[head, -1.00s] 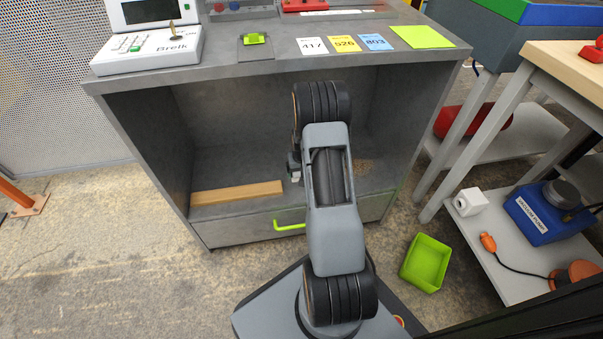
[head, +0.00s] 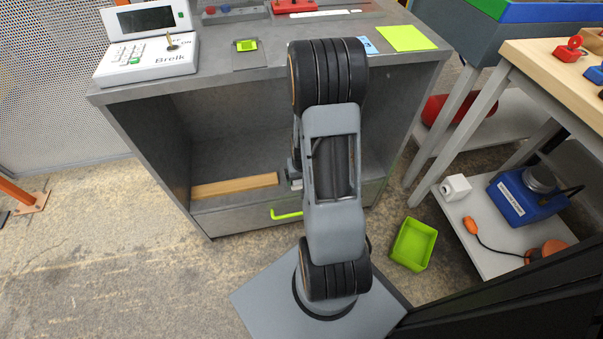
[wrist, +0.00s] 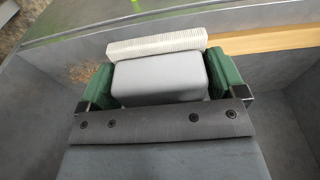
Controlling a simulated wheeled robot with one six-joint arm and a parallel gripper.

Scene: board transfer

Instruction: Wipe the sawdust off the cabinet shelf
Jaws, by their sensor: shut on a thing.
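My gripper (wrist: 155,85) is shut on a brush, a grey block (wrist: 160,78) with a white ribbed strip (wrist: 157,43), between green fingers. The gripper (head: 293,178) is inside the open cabinet (head: 235,135), mostly hidden behind my arm in the head view. The sawdust (wrist: 87,72) is a tan patch on the cabinet shelf (wrist: 45,65), left of the brush in the wrist view. The patch is hidden in the head view now. I cannot tell whether the brush touches the shelf.
A wooden strip (head: 235,185) lies on the shelf, left of my gripper; it also shows in the wrist view (wrist: 265,40). The cabinet's side walls and top limit the room. A green bin (head: 413,244) stands on the floor at right, near a workbench (head: 545,70).

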